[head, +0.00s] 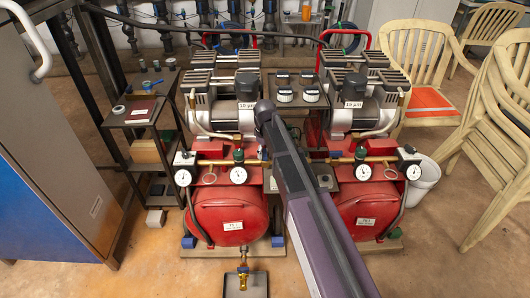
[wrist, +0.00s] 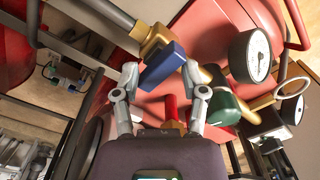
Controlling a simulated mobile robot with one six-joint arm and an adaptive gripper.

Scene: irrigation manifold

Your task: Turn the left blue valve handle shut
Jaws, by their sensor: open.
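In the wrist view, a blue valve handle (wrist: 163,66) sits on a brass valve body (wrist: 152,42) joined to a grey pipe. My gripper (wrist: 162,80) is open, with one finger on each side of the blue handle's near end. Whether either finger touches it cannot be told. The gripper holds nothing. In the head view, my arm covers the middle of the machine and hides the gripper; I cannot make out the handle there.
A green knob (wrist: 221,106) and a white gauge (wrist: 250,56) lie close right of my gripper. Red tanks (head: 228,212) stand below the brass pipework. A dark shelf stand (head: 140,112) is at left; pale chairs (head: 420,60) are at right. Front floor is mostly free.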

